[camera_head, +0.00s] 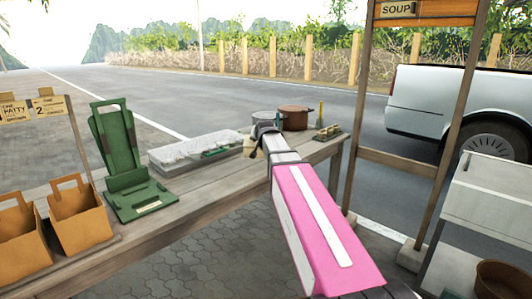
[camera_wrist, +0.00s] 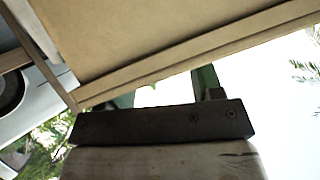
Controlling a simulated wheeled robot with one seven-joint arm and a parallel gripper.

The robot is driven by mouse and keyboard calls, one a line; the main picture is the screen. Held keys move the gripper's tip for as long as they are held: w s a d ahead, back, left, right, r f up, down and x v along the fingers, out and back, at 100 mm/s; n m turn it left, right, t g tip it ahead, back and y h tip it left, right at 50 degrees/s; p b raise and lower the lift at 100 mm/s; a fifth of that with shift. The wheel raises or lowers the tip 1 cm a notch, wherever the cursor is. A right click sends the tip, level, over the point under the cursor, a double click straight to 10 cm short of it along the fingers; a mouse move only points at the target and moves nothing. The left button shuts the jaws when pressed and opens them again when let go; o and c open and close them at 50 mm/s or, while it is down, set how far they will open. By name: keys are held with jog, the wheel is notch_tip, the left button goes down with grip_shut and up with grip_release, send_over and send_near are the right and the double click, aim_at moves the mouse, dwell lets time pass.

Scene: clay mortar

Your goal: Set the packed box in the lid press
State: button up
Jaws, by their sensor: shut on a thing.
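My gripper (camera_head: 262,133) is at the far end of my arm, over the back half of the table, and is shut on what appears to be the packed box. Only a small tan part of that box (camera_head: 249,149) shows beside the gripper; the rest is hidden. In the wrist view a broad tan surface with a layered edge (camera_wrist: 170,35) lies close; I cannot tell for sure that it is the box. The lid press (camera_head: 141,196) looks to be the green stand with a tilted upright back, on the table at left, apart from my gripper.
A pale compartment tray (camera_head: 170,163) lies on the table (camera_head: 205,188) between press and gripper. A brown pot (camera_head: 294,118) and a grey pot stand behind. Two paper bags (camera_head: 80,215) stand front left. A wooden SOUP frame (camera_head: 447,135) rises at right.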

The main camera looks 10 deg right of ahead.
jog(key=shift+w+d+f, duration=0.75)
jog(key=shift+w+f, duration=0.1)
jog(key=shift+f, duration=0.5)
jog(key=shift+w+d+f, duration=0.7)
jog(key=shift+w+f, duration=0.2)
jog(key=shift+f, duration=0.5)
jog(key=shift+w+d+f, duration=0.75)
jog(key=shift+w+f, duration=0.1)
jog(key=shift+f, duration=0.5)
jog(key=o, duration=1.2)
